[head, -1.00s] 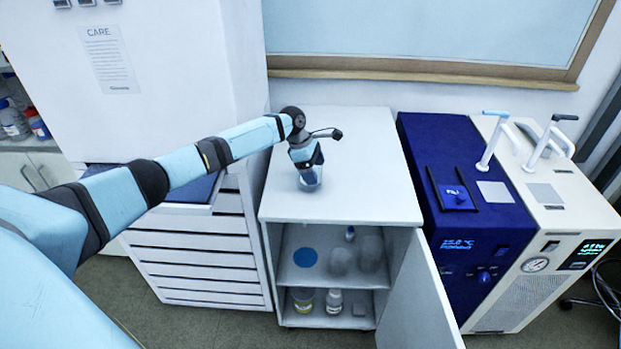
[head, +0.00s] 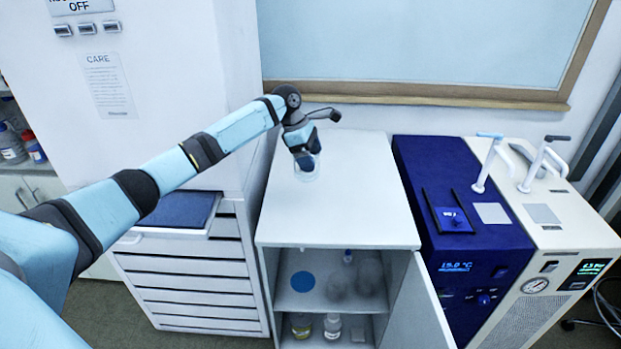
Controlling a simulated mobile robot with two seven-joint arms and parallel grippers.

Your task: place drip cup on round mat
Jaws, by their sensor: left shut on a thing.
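The drip cup (head: 307,172) is a small clear cup at the back left of the white cabinet's top. My left gripper (head: 305,158) is shut on it from above. I cannot tell whether the cup touches the top. The round mat (head: 303,281) is a flat blue disc on the upper shelf inside the open cabinet, towards the left, with nothing on it. My right gripper is out of view.
The white cabinet (head: 355,200) has its door (head: 420,300) swung open to the right. On the upper shelf, two rounded translucent things (head: 370,278) and a small bottle (head: 347,256) are right of the mat. Bottles (head: 332,327) stand below. Blue and white machines stand at right.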

